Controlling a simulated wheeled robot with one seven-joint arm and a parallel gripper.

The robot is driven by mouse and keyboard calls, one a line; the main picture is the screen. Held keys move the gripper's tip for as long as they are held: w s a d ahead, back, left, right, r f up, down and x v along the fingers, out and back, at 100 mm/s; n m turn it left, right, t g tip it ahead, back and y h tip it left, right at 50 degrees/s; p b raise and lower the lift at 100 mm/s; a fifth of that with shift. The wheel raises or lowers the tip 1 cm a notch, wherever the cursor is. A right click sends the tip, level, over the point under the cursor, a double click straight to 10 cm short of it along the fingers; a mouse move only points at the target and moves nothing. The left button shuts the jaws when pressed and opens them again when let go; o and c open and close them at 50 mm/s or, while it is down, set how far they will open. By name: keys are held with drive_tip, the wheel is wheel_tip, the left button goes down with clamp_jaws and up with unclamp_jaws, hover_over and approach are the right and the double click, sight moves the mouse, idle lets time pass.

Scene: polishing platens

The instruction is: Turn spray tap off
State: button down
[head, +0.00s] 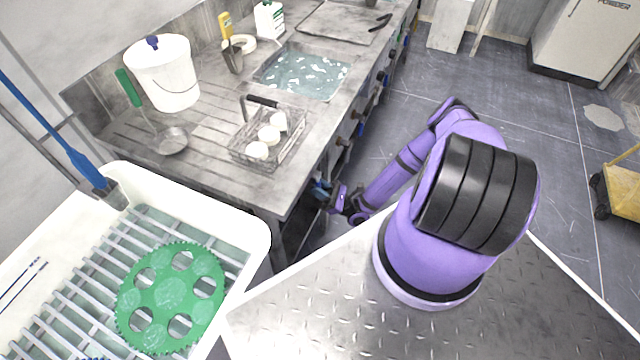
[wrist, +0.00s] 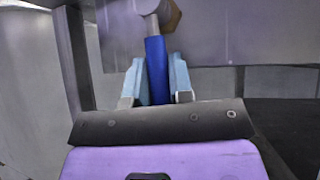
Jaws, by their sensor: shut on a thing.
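A tap with a blue lever handle (wrist: 157,70) sits under the bench edge in the wrist view. The lever hangs from a grey stem (wrist: 150,8) with a brass-coloured nut beside it. My gripper (wrist: 157,92) has its two pale blue fingers on either side of the lever, shut on it. In the head view my gripper (head: 322,190) is low at the bench's near front corner, and the lever there is too small and covered to make out. I cannot tell from these views whether water flows.
More taps (head: 341,142) line the bench front (head: 300,182). On the bench stand a wire basket (head: 240,152) with white items, a white bucket (head: 165,80) and a sink (head: 300,72). A white tub (head: 255,235) with a green disc (head: 170,293) is at lower left.

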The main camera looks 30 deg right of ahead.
drive_tip(key=shift+s+a+m+t+h, duration=0.15)
drive_tip(key=shift+m+t+h, duration=0.45)
drive_tip(key=shift+m+t, duration=0.25)
drive_tip(key=c, duration=1)
unclamp_jaws()
drive_tip(key=shift+f, duration=0.1)
drive_tip(key=shift+s+f, duration=0.2)
drive_tip(key=shift+s, duration=0.05)
drive_tip(key=s+d, duration=0.8)
drive_tip(key=s, duration=0.1)
drive_tip(key=shift+d+f, duration=0.15)
drive_tip(key=shift+d, duration=0.25)
drive_tip(key=shift+w, duration=0.1)
